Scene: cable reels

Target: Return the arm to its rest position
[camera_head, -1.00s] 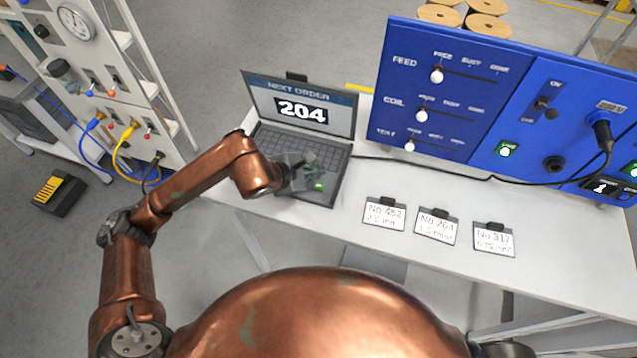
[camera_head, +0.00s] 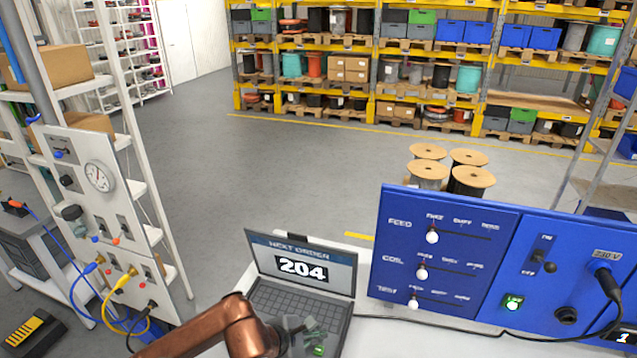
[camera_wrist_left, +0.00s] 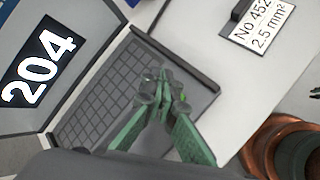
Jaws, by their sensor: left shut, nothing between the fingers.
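My left arm, copper-coloured, comes in from the bottom left of the head view. My left gripper (camera_head: 318,336) is over the right part of the laptop's keyboard and shows shut and empty. In the left wrist view, the green fingers of my left gripper (camera_wrist_left: 168,88) meet above the keyboard. The laptop (camera_head: 302,268) stands open on the white table, with "NEXT ORDER 204" on its screen. It also shows in the left wrist view (camera_wrist_left: 95,103). Whether the fingers touch the keys I cannot tell.
A blue control panel (camera_head: 447,245) with sliders stands right of the laptop, a black cable running from it. A label card (camera_wrist_left: 262,25) lies beside the laptop. A white rack with a gauge (camera_head: 100,176) stands at left. Cable reels (camera_head: 428,170) and pallet shelves are behind.

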